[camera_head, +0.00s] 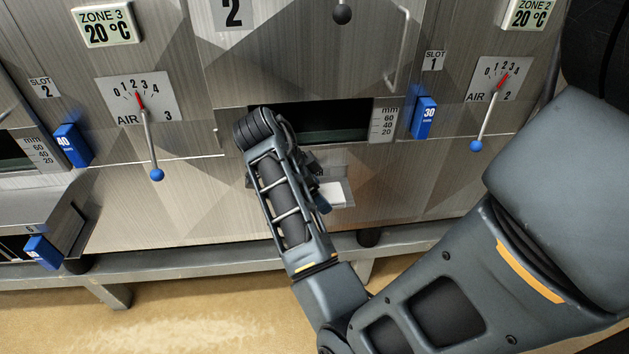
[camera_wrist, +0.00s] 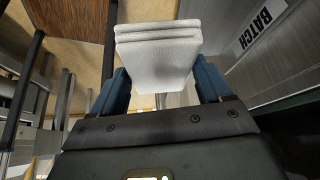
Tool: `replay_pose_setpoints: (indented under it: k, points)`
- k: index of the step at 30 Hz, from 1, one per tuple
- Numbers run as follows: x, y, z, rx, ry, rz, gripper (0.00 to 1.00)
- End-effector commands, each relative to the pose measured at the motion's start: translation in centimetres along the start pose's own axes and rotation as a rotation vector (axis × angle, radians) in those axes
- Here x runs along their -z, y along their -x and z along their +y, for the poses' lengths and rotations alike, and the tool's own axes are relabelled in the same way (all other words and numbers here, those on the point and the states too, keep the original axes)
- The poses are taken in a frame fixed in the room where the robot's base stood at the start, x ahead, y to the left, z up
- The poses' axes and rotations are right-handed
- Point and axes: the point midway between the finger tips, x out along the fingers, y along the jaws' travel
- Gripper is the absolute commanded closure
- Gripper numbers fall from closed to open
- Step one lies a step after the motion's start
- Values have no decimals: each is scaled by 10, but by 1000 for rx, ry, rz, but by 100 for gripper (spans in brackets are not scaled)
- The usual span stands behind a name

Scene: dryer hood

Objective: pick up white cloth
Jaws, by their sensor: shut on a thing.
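The white cloth (camera_wrist: 158,58) is a folded, layered block. In the wrist view it sits between the two blue fingers of my gripper (camera_wrist: 162,92), which is shut on it. In the head view a white part of the cloth (camera_head: 332,194) shows just right of my gripper (camera_head: 318,190), in front of the metal panel below the dark slot. My wrist hides most of the gripper there. A small metal ledge or tray (camera_head: 347,188) is behind the cloth; I cannot tell whether the cloth touches it.
The dark slot opening (camera_head: 322,118) is just above, with a mm scale (camera_head: 384,120) and a blue 30 slider (camera_head: 424,118) to its right. Levers with blue knobs (camera_head: 157,175) (camera_head: 476,146) stick out on both sides. A metal rail (camera_head: 200,267) runs below.

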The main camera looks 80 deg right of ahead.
Motion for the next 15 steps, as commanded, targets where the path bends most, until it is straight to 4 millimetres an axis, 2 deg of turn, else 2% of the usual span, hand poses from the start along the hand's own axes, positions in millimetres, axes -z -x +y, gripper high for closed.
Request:
replay_pose_setpoints:
  k: [11,15]
  points:
    - [-8,4,32,5,3,-2,52]
    - [-13,2,50,5,3,-4,52]
